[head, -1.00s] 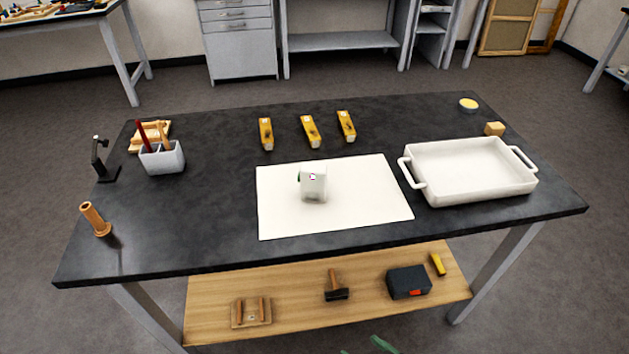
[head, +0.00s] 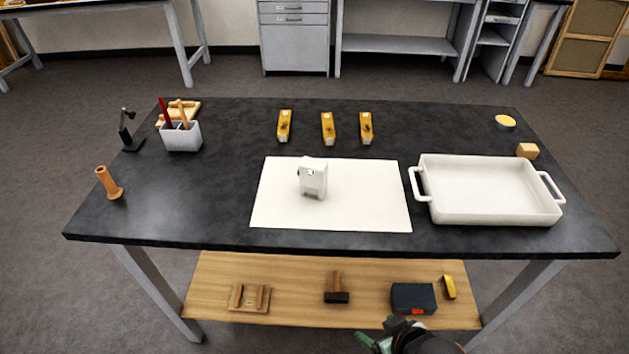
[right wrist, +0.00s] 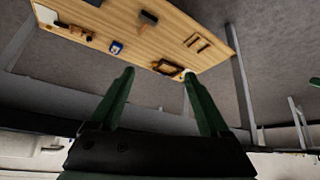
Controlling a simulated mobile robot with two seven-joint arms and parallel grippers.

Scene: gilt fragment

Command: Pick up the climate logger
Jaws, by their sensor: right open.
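The climate logger appears to be the small white upright device (head: 313,180) with a small dark and green mark near its top. It stands on a white sheet (head: 368,205) in the middle of the dark tabletop. My right gripper (head: 376,334) is at the bottom edge of the head view, in front of the table, well apart from the device. In the right wrist view my right gripper (right wrist: 158,74) has its two green fingers spread with nothing between them. The device cannot be made out in that view. My left gripper is not in view.
A white handled tray (head: 490,190) stands right of the sheet. Three yellow tools (head: 328,128) lie behind it. A pen cup (head: 182,137), a dark stand (head: 130,140) and a wooden cylinder (head: 109,184) are at left. A wooden lower shelf (head: 300,272) holds tools.

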